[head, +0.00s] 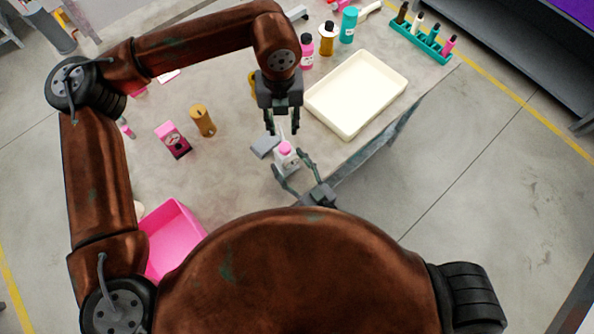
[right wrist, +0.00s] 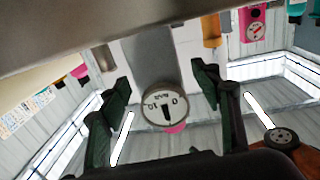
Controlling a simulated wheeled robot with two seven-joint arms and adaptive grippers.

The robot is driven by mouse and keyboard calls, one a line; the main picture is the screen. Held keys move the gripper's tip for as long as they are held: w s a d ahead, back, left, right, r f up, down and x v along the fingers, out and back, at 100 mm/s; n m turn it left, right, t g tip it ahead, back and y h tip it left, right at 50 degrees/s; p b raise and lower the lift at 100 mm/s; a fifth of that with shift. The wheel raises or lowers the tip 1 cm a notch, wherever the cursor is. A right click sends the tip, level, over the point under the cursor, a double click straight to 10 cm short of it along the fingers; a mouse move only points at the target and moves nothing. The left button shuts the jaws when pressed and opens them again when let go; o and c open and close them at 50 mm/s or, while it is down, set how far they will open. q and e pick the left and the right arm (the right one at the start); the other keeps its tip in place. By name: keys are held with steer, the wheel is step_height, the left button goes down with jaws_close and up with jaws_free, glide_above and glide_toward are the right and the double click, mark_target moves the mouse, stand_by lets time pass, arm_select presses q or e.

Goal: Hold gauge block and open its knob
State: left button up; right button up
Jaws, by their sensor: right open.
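The gauge block (head: 287,161) stands near the table's front edge, small and whitish with a pink knob (head: 285,147) on top and a grey block-like part (head: 265,147) at its left. In the right wrist view its round white dial (right wrist: 165,106) faces me, below a grey body (right wrist: 146,60), with a bit of pink under it. My left gripper (head: 283,130) points down just above the knob, its fingers apart and empty. My right gripper (head: 288,163) is open, with a finger on either side of the gauge block; it also shows in the right wrist view (right wrist: 162,88). I cannot tell whether they touch.
A cream tray (head: 356,94) lies to the right. A pink bin (head: 172,238) is at the front left. Several bottles and a teal rack (head: 420,42) stand at the back.

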steer(key=shift+x, duration=1.05)
steer(key=shift+c, duration=0.7)
